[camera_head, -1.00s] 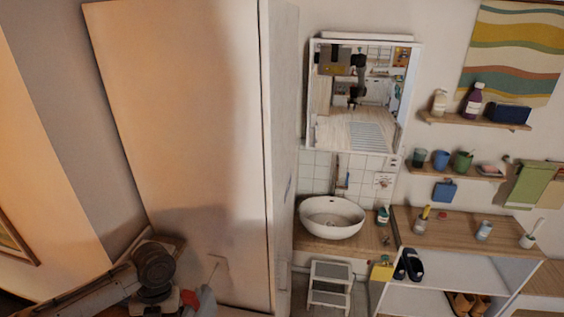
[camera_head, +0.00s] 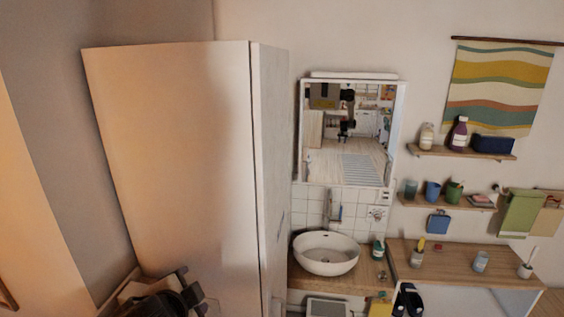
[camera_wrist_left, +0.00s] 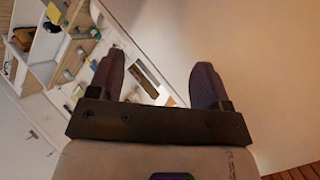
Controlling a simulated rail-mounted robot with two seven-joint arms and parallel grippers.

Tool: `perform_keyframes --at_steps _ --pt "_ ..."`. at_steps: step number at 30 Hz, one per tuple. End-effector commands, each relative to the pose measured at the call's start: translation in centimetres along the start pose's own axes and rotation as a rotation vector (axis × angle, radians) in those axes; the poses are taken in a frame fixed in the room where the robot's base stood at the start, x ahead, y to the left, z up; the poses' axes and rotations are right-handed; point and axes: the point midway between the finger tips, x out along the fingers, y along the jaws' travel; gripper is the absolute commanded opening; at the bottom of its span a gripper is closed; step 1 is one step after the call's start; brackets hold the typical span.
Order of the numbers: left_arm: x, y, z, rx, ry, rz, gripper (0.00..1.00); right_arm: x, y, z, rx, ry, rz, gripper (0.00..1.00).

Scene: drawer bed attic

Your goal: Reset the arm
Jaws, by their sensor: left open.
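My left arm comes in at the bottom left of the head view, in front of the tall pale cabinet (camera_head: 180,170). Its gripper tips are not clear there. In the left wrist view my left gripper (camera_wrist_left: 160,85) shows two dark fingers spread apart with nothing between them. Beyond the fingers are the room's wall, a counter and shelves, seen tilted.
The cabinet stands close to my left arm. To its right are a white basin (camera_head: 326,253), a mirror (camera_head: 350,130), a wooden counter (camera_head: 455,262) with small bottles, and two wall shelves, the upper one (camera_head: 460,153) holding bottles. A striped hanging (camera_head: 500,85) is at the upper right.

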Motion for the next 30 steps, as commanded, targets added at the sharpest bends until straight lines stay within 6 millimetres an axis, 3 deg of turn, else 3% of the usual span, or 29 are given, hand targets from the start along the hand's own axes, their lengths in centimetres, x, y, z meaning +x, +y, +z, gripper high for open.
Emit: perform_keyframes --at_steps 3,6,14,20,27,30 --pt "-2.3 0.9 -1.1 -0.156 0.111 -0.052 0.72 -0.8 0.0 -0.3 -0.001 0.001 0.001 0.43" --pt "-3.8 1.7 -0.6 -0.262 0.165 -0.081 0.72 -1.3 0.1 -0.5 -0.002 0.001 0.002 0.43" --pt "-5.7 5.9 5.0 -0.521 0.125 -0.063 0.72 -2.7 0.4 -0.9 -0.009 0.000 0.008 0.43" --pt "-6.3 11.9 11.0 -0.684 -0.015 0.043 0.72 -3.8 0.5 -1.2 -0.012 -0.001 0.010 0.43" --pt "-8.3 21.6 18.2 -0.813 -0.266 0.207 0.72 -5.0 0.5 -1.5 -0.010 -0.001 0.008 0.43" --pt "-9.8 25.5 20.4 -0.835 -0.360 0.277 0.72 -5.3 0.4 -1.7 -0.009 -0.001 0.007 0.43"
